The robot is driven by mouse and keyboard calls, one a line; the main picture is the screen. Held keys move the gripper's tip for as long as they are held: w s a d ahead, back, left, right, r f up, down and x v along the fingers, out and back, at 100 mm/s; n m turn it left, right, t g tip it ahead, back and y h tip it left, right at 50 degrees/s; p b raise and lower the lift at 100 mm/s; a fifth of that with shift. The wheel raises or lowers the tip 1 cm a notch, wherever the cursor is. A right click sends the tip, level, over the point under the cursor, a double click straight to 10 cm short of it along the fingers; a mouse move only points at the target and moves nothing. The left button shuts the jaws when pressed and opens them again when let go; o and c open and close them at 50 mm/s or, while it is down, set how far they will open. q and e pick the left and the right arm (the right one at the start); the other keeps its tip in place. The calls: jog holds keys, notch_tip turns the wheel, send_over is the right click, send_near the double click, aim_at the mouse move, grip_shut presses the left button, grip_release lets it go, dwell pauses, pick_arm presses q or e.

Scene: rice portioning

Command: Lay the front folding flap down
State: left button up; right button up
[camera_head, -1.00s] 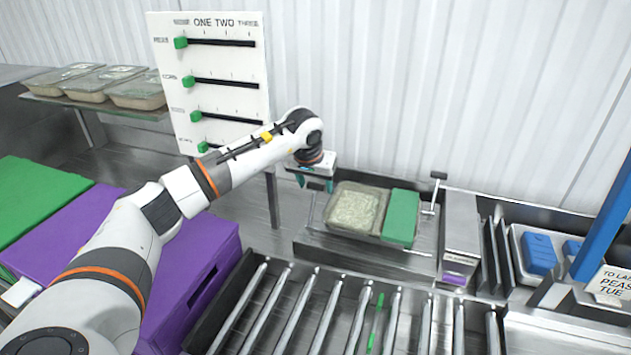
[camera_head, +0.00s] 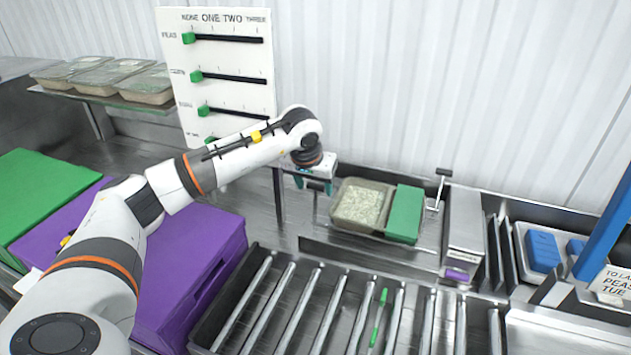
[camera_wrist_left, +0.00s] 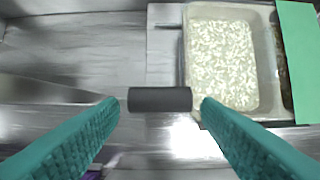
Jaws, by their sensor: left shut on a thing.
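My left gripper (camera_head: 315,187) has teal fingers and is at the left end of the metal tray station. In the left wrist view its fingertips (camera_wrist_left: 160,100) are on either side of a short dark cylindrical handle (camera_wrist_left: 160,99), and it is shut on it. A clear tray of rice (camera_head: 361,207) sits just right of the gripper, and also shows in the wrist view (camera_wrist_left: 222,60). I cannot clearly make out the front flap or its angle. My right gripper is out of view.
A green panel (camera_head: 405,214) covers the tray's right part. A crank with a dark knob (camera_head: 443,172) stands to its right. Rollers (camera_head: 330,305) run in front. A slider board (camera_head: 218,75) stands behind my forearm, and purple crates (camera_head: 190,270) are below it.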

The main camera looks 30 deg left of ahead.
pick_arm(q)
jog(key=shift+s+d+f, duration=0.1)
jog(key=shift+s+d, duration=0.05)
jog(key=shift+s, duration=0.45)
jog(key=shift+s+d, duration=0.1)
jog(key=shift+s, duration=0.5)
jog(key=shift+s+d+f+b, duration=0.1)
jog(key=shift+s+f+b, duration=0.15)
jog(key=shift+s+b, duration=0.2)
jog(key=shift+c, duration=0.2)
jog(key=shift+s+d+f, duration=0.15)
jog(key=shift+s+d, duration=0.05)
jog(key=shift+s, duration=0.5)
jog(key=c, duration=0.9)
jog(key=shift+s+d+f+b, duration=0.15)
jog(key=shift+s+f+b, duration=0.15)
jog(key=shift+s+b, duration=0.15)
jog(key=shift+s+d+f+b, duration=0.1)
jog(key=shift+s+f+b, duration=0.25)
jog(key=shift+s, duration=0.2)
jog(key=shift+s+d+f+b, duration=0.25)
jog(key=shift+s+f+b, duration=0.2)
jog(key=shift+s+b, duration=0.45)
jog(key=shift+s+d+f+b, duration=0.25)
jog(key=shift+s+f+b, duration=0.2)
jog(key=shift+s, duration=0.75)
jog(key=shift+s+d+f+b, duration=0.25)
jog(key=shift+s+f+b, duration=0.2)
jog(key=shift+s+b, duration=0.45)
jog(key=shift+s, duration=0.15)
